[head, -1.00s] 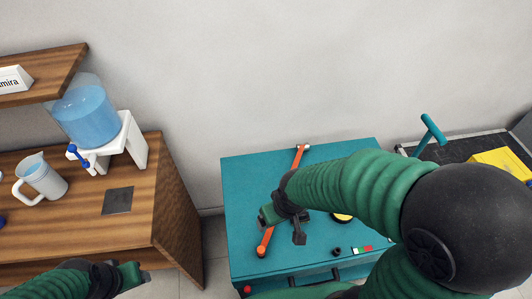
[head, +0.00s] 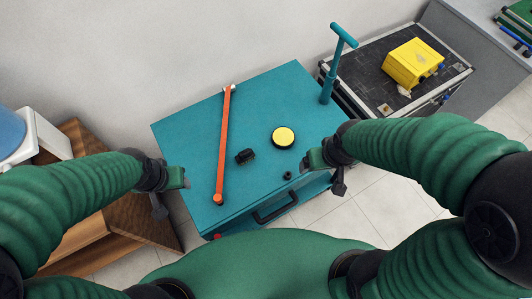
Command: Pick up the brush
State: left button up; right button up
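I cannot surely tell which thing is the brush. A small dark object (head: 245,156) lies near the middle of the teal table top (head: 185,140); it could be the brush, but its details are too small. A round black piece with a yellow top (head: 283,137) sits to its right. My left gripper (head: 184,179) is at the table's left edge, left of the orange bar. My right gripper (head: 310,159) is over the table's right side, right of the dark object. Neither gripper visibly holds anything, and their finger gaps are not clear.
An orange bar (head: 224,145) crosses the table's left part. A teal T-handle (head: 339,62) rises behind the right corner. A black case (head: 365,77) bears a yellow box (head: 412,63). A small black ring (head: 288,175) lies near the front edge. A wooden desk (head: 80,240) stands left.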

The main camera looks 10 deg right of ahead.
aim_at(246, 155)
jog(key=j+z, duration=0.2)
jog(key=z, duration=0.2)
jog(key=k+j+z, duration=0.1)
jog(key=z, duration=0.25)
jog(key=k+j+z, duration=0.15)
jog(key=z, duration=0.25)
jog(key=k+j+z, duration=0.1)
jog(key=z, duration=0.25)
